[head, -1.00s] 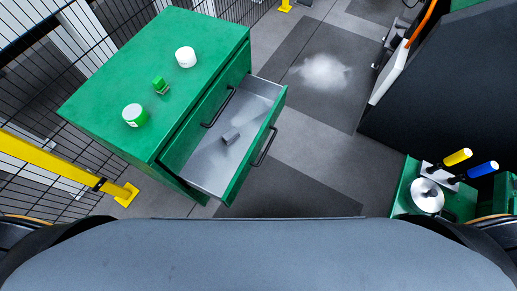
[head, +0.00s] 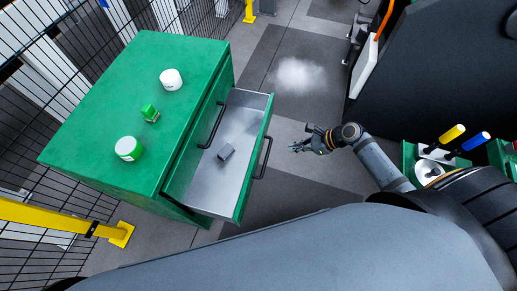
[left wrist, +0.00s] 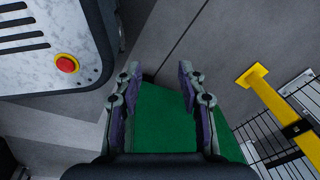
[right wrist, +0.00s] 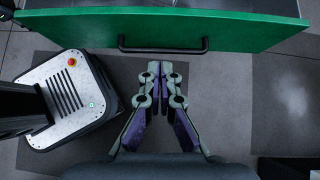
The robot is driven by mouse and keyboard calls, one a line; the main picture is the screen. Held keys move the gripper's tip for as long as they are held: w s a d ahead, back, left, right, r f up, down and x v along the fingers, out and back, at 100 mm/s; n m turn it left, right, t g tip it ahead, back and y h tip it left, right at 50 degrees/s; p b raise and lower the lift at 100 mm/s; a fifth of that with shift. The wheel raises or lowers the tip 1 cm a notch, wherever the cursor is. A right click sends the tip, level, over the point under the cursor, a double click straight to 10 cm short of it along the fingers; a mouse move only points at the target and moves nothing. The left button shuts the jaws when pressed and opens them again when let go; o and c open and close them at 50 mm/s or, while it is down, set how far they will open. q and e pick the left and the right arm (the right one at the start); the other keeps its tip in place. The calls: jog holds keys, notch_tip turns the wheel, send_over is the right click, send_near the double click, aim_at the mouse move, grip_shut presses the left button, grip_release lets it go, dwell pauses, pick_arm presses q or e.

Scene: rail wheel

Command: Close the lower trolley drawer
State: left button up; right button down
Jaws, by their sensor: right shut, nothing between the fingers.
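The green trolley (head: 105,100) stands left of centre in the head view. Its lower drawer (head: 245,125) is pulled out, with a grey inside and a small grey block (head: 226,151) lying in it. The drawer's black handle (head: 263,158) is on the green front, which also fills the top of the right wrist view (right wrist: 240,32). My right gripper (head: 296,147) is shut and empty, to the right of the drawer front and apart from it. In the left wrist view my left gripper (left wrist: 158,75) is open with nothing between its fingers; it is not seen in the head view.
A yellow post and mesh fence are at left. A dark machine (head: 440,75) and yellow and blue handled tools (head: 452,134) are at right.

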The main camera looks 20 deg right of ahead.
pick_arm(q)
jog(key=shift+d+f+b, duration=0.65)
jog(key=shift+f+b, duration=0.15)
jog(key=shift+f, duration=0.05)
pick_arm(e)
jog(key=shift+w+a+r+x, duration=0.15)
jog(key=shift+a+r+x, duration=0.15)
jog(key=shift+x, duration=1.85)
jog(key=shift+w+a+r+x, duration=0.15)
jog(key=shift+a+r+x, duration=0.15)
jog(key=shift+x, duration=1.85)
jog(key=shift+w+a+r+x, duration=0.2)
jog(key=shift+r+x, duration=0.15)
jog(key=shift+x, duration=1.75)
